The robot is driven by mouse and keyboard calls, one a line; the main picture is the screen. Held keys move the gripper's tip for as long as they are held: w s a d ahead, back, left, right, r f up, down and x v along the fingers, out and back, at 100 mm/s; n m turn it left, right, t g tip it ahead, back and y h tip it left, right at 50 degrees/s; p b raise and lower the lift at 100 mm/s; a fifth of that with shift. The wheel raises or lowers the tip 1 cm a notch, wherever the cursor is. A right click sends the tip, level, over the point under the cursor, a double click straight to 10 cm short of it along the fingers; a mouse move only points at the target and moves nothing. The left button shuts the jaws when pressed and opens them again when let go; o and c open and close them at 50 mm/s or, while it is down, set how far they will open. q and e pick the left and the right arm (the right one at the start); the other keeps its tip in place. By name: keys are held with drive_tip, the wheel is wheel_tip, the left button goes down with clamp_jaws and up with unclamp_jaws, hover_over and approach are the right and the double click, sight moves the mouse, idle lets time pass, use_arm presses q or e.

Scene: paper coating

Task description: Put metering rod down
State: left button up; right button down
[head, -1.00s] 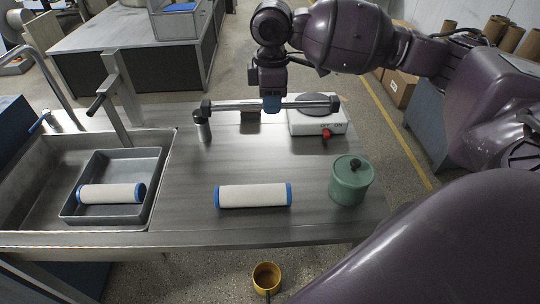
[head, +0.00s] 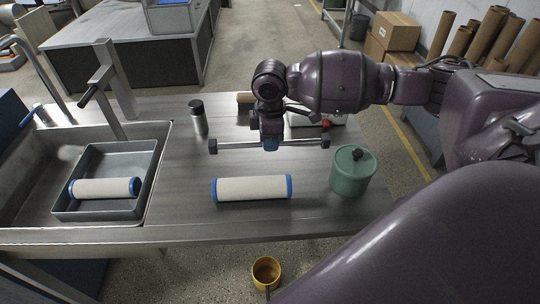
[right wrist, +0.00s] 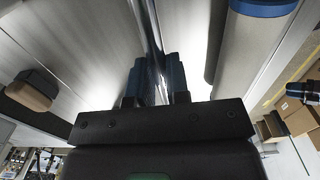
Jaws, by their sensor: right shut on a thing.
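The metering rod (head: 240,146) is a thin metal bar with dark end blocks. My right gripper (head: 270,143) is shut on it near its middle and holds it level, behind the white roller on the table. In the right wrist view the rod (right wrist: 150,25) runs between the blue fingers of the right gripper (right wrist: 158,78). I cannot tell the exact gap between the rod and the table. My left gripper is not in view.
A white roller with blue ends (head: 252,188) and a green lidded pot (head: 352,172) stand in front. A dark cylinder (head: 198,118) stands behind left. Another roller (head: 105,188) lies in a grey tray (head: 140,152) in the sink. A white scale-like device is partly hidden behind my arm.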

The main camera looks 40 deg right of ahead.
sight(271, 163)
drive_tip(key=shift+f+b, duration=0.45)
drive_tip(key=shift+f, duration=2.3)
drive_tip(key=c, duration=1.2)
unclamp_jaws()
drive_tip(key=shift+f, duration=0.1)
drive_tip(key=shift+c, duration=0.2)
drive_tip(key=shift+o, duration=0.7)
wheel_tip(271, 163, up, 11)
drive_tip(key=shift+r+p, duration=0.15)
drive_tip(key=shift+p, duration=0.8)
drive_tip(key=shift+r, duration=0.45)
